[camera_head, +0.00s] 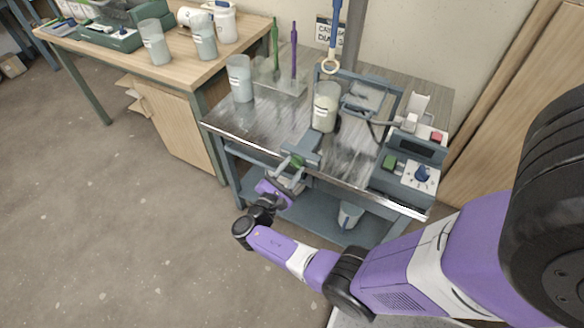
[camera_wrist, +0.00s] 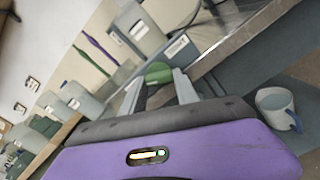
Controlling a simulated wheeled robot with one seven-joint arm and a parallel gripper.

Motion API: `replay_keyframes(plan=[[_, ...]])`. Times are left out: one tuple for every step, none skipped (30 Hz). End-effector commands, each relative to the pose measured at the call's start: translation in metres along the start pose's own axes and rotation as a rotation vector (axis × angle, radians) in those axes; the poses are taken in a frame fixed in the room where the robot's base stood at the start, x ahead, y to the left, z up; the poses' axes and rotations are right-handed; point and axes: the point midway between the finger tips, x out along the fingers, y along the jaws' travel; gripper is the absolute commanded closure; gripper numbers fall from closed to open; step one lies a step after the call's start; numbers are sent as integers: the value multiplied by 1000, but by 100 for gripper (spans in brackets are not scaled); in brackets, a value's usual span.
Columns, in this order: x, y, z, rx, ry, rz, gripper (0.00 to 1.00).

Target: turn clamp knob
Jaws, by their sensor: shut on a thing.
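The clamp knob (camera_head: 298,160) is green and sits at the front edge of the metal bench (camera_head: 222,117), below a grey clamp body (camera_head: 301,146). In the wrist view the knob (camera_wrist: 158,72) lies between the two grey fingers. My gripper (camera_head: 291,171) is shut on the knob, reaching it from below and in front; in the wrist view my gripper (camera_wrist: 157,87) has a finger on each side of it. A bucket with pale contents (camera_head: 325,108) stands upright on the bench behind the clamp. The far side of the knob is hidden.
A control box (camera_head: 408,172) with a blue dial stands at the bench's right. Another bucket (camera_head: 240,80) and a rack with green and purple tools (camera_head: 281,78) stand at the left. A cup (camera_head: 349,215) sits on the lower shelf. The floor at left is clear.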

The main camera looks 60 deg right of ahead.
Motion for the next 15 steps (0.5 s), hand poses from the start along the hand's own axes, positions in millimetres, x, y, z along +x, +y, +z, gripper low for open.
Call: replay_keyframes(plan=[[-1,0,-2,-3,5,3,100],[-1,0,-2,-3,5,3,100],[-1,0,-2,-3,5,3,100],[-1,0,-2,-3,5,3,100],[-1,0,-2,-3,5,3,100],[-1,0,-2,-3,5,3,60],[-1,0,-2,-3,5,3,54],[-1,0,-2,-2,5,3,48],[-1,0,-2,-2,4,3,42],[-1,0,-1,-2,4,2,42],[-1,0,-1,-2,4,2,42],[-1,0,-1,-1,3,2,42],[-1,0,-1,-1,3,2,42],[-1,0,-1,-1,3,2,42],[0,0,-1,-1,2,1,42]])
